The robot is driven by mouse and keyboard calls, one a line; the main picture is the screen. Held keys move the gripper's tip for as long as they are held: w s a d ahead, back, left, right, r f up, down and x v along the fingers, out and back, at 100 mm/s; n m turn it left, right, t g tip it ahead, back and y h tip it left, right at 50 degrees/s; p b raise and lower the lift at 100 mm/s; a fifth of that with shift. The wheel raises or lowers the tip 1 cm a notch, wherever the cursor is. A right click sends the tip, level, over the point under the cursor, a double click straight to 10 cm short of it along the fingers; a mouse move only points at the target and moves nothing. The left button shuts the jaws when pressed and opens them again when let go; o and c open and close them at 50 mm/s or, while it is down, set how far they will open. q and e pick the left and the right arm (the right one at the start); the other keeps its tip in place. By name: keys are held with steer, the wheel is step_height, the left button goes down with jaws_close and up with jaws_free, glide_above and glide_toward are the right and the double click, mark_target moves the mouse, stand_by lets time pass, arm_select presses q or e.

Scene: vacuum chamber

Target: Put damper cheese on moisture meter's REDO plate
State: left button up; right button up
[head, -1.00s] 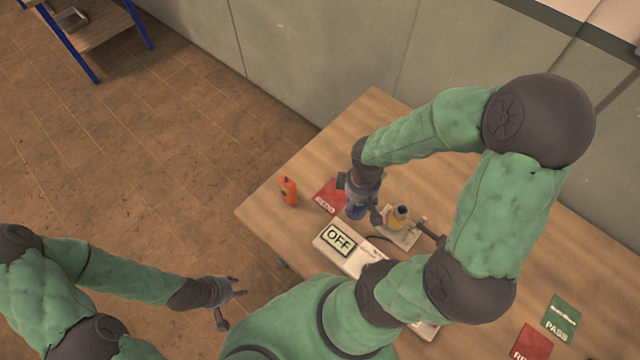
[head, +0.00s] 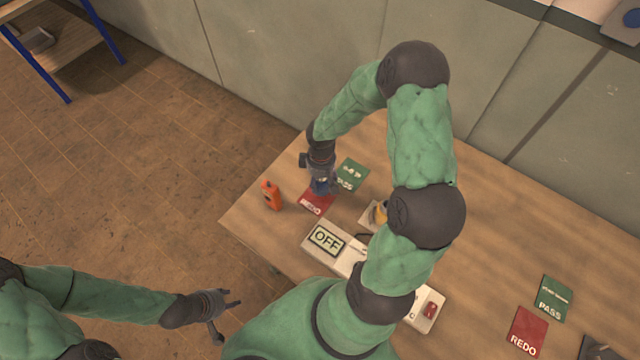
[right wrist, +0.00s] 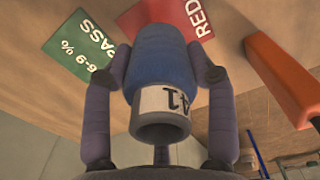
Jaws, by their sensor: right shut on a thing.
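My right gripper (head: 322,190) is shut on a blue yarn cheese (right wrist: 165,62) with a pale tube end bearing black digits. It holds the cheese at the red REDO plate (head: 313,205) near the table's left edge; I cannot tell whether they touch. The plate also shows behind the cheese in the right wrist view (right wrist: 188,17). The moisture meter (head: 327,240), its display reading OFF, lies just right of and nearer than that plate. A yellow cheese (head: 379,213) by the meter is partly hidden by my right arm. My left gripper (head: 229,304) is open and empty, off the table.
A green PASS plate (head: 351,174) lies behind the REDO plate. A second PASS plate (head: 554,299) and REDO plate (head: 527,331) lie at the right. The table's middle right is clear.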

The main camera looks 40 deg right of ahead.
steer(key=shift+w+f, duration=0.25)
steer(key=shift+f, duration=0.1)
step_height(320, 180, down, 3)
steer(key=shift+w+d+f+b, duration=0.1)
steer(key=shift+b, duration=0.2)
steer(key=o, duration=1.2)
steer(key=shift+f, duration=0.1)
